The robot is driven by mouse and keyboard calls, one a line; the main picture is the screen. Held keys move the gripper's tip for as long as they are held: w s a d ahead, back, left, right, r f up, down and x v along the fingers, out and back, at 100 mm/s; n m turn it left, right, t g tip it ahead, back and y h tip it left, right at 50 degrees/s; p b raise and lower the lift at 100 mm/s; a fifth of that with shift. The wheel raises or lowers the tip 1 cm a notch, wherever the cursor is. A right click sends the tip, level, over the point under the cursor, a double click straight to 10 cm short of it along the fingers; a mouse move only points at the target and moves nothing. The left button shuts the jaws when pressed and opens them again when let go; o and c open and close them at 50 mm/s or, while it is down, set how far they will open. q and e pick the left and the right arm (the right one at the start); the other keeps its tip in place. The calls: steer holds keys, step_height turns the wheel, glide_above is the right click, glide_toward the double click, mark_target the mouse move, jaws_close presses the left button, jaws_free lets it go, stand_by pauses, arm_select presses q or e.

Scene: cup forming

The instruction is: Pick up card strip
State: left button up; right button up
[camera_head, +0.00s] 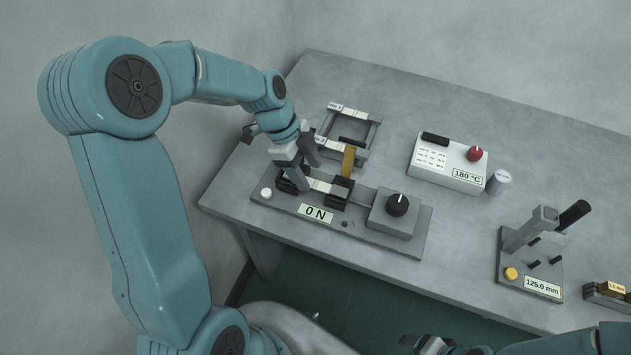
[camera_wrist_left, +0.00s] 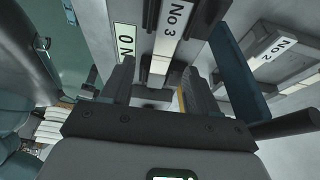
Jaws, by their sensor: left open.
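A white card strip marked No 3 (camera_wrist_left: 174,28) lies between the two dark clamps of a grey tester with a "0 N" display (camera_head: 316,213); in the head view part of the strip (camera_head: 320,186) shows beside my gripper. My left gripper (camera_head: 300,168) is open above the tester's left clamp. In the left wrist view its fingers (camera_wrist_left: 160,88) stand either side of the strip's lower part; I cannot tell whether they touch it. Strip No 2 (camera_wrist_left: 274,46) lies on a rack beside it, and another strip (camera_head: 348,109) lies farther back. My right gripper (camera_head: 434,344) is partly in view at the bottom edge.
A brown upright piece (camera_head: 348,160) stands close right of my left gripper. The tester's knob box (camera_head: 392,213) is to its right. A white "180 °C" box (camera_head: 447,166), a grey cylinder (camera_head: 498,181) and a "125.0 mm" lever device (camera_head: 530,262) stand farther right. The table's back right is clear.

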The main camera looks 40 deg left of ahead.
mark_target(316, 184)
arm_select(q)
steer(key=x, duration=0.2)
steer(key=shift+w+d+f, duration=0.1)
steer(key=shift+w+f, duration=0.15)
steer(key=shift+f, duration=0.1)
steer(key=shift+s+r, duration=0.1)
steer(key=shift+s, duration=0.05)
jaws_close()
